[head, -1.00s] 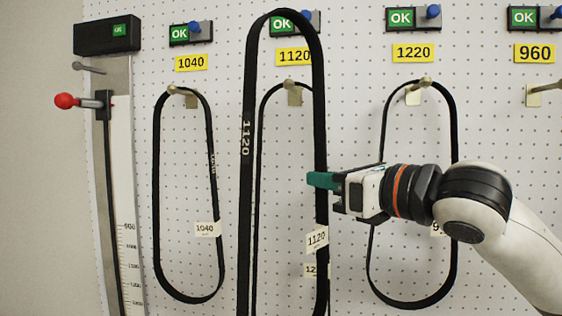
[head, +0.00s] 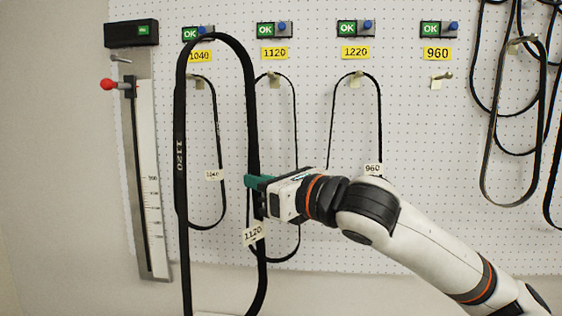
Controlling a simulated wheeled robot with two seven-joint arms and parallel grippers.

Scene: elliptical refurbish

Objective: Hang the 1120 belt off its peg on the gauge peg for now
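My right gripper (head: 258,182), with green fingers, is shut on the right strand of this belt. The gauge (head: 150,180) stands at the left of the board, with a scale and a red-knobbed slider (head: 108,84). The bare gauge peg (head: 121,58) sticks out near its top, left of the belt and apart from it. My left gripper is out of view.
A belt tagged 1040 (head: 222,130) hangs behind the held loop. Another belt (head: 296,120) hangs on the 1120 peg (head: 273,78). A belt tagged 960 (head: 332,125) hangs under the 1220 label. The 960 peg (head: 442,77) is bare. Several belts (head: 485,150) hang at right.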

